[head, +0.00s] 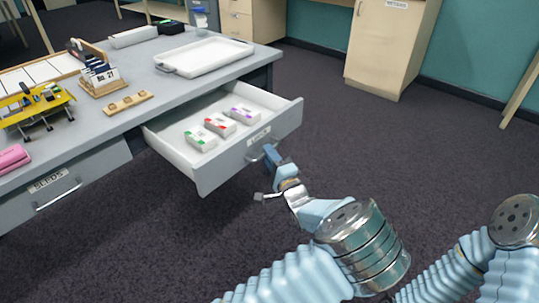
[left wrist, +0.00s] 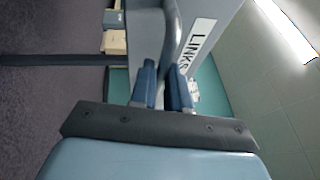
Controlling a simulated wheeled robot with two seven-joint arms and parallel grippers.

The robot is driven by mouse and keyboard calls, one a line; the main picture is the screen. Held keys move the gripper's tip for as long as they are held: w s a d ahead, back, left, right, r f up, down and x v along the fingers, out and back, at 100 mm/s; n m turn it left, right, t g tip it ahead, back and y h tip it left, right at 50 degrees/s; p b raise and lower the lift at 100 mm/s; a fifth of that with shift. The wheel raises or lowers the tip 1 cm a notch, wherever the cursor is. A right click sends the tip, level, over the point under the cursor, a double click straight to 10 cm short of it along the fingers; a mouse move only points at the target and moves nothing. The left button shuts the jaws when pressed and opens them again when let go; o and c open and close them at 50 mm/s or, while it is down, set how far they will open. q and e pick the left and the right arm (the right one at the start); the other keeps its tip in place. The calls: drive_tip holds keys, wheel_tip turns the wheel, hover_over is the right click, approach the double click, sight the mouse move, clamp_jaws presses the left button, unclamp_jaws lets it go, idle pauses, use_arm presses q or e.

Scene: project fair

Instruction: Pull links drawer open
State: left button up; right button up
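The links drawer (head: 225,165), grey-fronted with a white inside, stands well out from the desk. Its front bears a LINKS label (head: 259,136), which also shows in the left wrist view (left wrist: 196,45). My left gripper (head: 270,155) is at the drawer front, on its handle. In the left wrist view, the curved grey handle (left wrist: 171,35) runs down between the two blue fingers of my left gripper (left wrist: 162,82), which are close together on it. My right arm shows at the lower right in the head view; its gripper is out of view.
Three small boxes (head: 220,126) with coloured marks lie in the open drawer. The desk holds a white tray (head: 205,57), a card holder (head: 102,79) and a yellow model (head: 35,107). Open carpet lies before the drawer.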

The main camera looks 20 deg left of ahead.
use_arm(q)
drive_tip(key=o, duration=0.3)
drive_tip(key=b+v, duration=0.1)
drive_tip(key=v, duration=1.2)
drive_tip(key=shift+s+d, duration=0.25)
drive_tip(key=shift+s, duration=0.1)
drive_tip(key=shift+f, duration=0.15)
